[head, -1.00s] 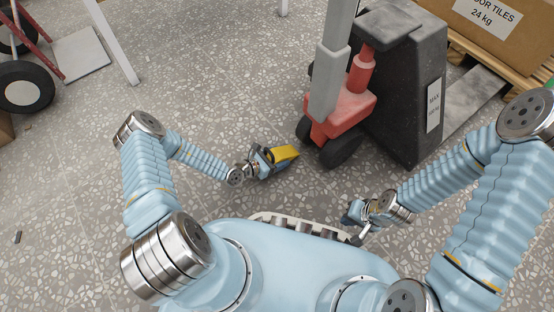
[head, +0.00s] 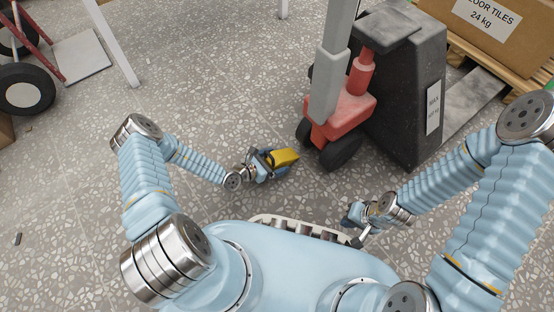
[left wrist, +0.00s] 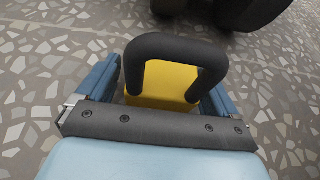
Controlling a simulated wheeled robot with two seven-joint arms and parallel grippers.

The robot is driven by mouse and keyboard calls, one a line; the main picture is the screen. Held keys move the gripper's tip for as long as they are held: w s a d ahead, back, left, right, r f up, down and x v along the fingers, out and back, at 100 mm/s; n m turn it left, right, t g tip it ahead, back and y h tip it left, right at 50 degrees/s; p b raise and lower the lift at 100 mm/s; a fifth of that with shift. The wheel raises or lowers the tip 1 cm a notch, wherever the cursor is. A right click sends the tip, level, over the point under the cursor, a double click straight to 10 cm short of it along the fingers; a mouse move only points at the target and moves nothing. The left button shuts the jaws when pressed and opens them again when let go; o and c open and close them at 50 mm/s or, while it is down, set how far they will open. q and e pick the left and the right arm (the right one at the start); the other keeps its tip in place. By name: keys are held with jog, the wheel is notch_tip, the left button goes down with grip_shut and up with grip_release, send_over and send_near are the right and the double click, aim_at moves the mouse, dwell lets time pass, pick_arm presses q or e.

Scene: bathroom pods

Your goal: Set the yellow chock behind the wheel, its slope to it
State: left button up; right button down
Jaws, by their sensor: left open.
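The yellow chock (head: 284,157) sits on the speckled floor, just left of the pallet truck's black wheel (head: 342,151), with a small gap between them. In the left wrist view, the chock (left wrist: 158,85) lies between my blue fingers below a black loop handle (left wrist: 177,42); the wheel (left wrist: 252,12) is at the top. My left gripper (head: 275,164) is open, with a finger on either side of the chock. Which way the slope faces is hard to tell. My right gripper (head: 352,216) is away from the chock, near my base; its finger gap is unclear.
The red and black pallet truck (head: 405,90) stands at the upper right, with a box of floor tiles (head: 500,32) on a pallet behind it. A hand truck with black tyres (head: 27,90) is at the far left. The floor left of the chock is clear.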

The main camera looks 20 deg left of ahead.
pick_arm(q)
jog(key=p+v, duration=0.2)
jog(key=v, duration=0.8)
jog(key=shift+s+a+r, duration=0.15)
jog(key=shift+s+a, duration=0.1)
jog(key=shift+s, duration=0.05)
